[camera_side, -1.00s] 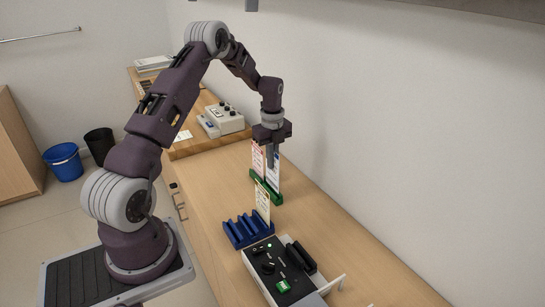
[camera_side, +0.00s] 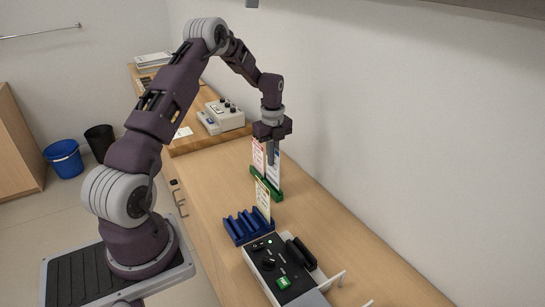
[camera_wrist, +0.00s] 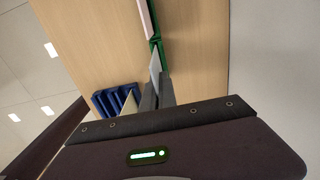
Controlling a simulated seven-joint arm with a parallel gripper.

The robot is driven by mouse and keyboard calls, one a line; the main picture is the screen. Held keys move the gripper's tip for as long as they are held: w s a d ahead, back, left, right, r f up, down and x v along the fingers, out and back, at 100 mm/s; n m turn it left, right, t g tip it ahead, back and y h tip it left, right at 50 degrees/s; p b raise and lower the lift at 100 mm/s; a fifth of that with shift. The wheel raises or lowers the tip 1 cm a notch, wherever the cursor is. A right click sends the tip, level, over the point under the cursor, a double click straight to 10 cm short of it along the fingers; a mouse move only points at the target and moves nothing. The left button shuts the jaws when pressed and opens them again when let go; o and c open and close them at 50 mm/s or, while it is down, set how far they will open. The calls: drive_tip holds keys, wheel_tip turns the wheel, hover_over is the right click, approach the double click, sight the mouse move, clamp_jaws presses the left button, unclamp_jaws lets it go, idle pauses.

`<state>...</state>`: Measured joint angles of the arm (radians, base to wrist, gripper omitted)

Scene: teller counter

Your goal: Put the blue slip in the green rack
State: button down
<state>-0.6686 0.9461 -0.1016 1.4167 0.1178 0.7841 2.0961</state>
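The blue slip (camera_side: 274,172) is a white card with blue print, upright at the right part of the green rack (camera_side: 279,196). Its lower end meets the rack; I cannot tell how deep it sits. My gripper (camera_side: 270,162) points down over it, fingers at its upper part. In the wrist view the fingers (camera_wrist: 157,92) are close together with the slip's pale edge (camera_wrist: 155,62) between them, and the green rack (camera_wrist: 154,44) lies beyond. A red-printed slip (camera_side: 258,156) stands in the same rack, left of the blue slip.
A blue rack (camera_side: 238,231) stands nearer the camera, with a yellowish slip (camera_side: 263,200) upright at its right end. A black-topped device (camera_side: 268,262) is in front of it. A grey machine (camera_side: 227,115) sits farther back. The wall is close on the right.

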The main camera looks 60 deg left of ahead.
drive_tip(key=shift+f, duration=0.15)
drive_tip(key=shift+f, duration=1.65)
drive_tip(key=c, duration=1.6)
unclamp_jaws()
drive_tip(key=shift+r, duration=0.1)
drive_tip(key=shift+r, duration=3.45)
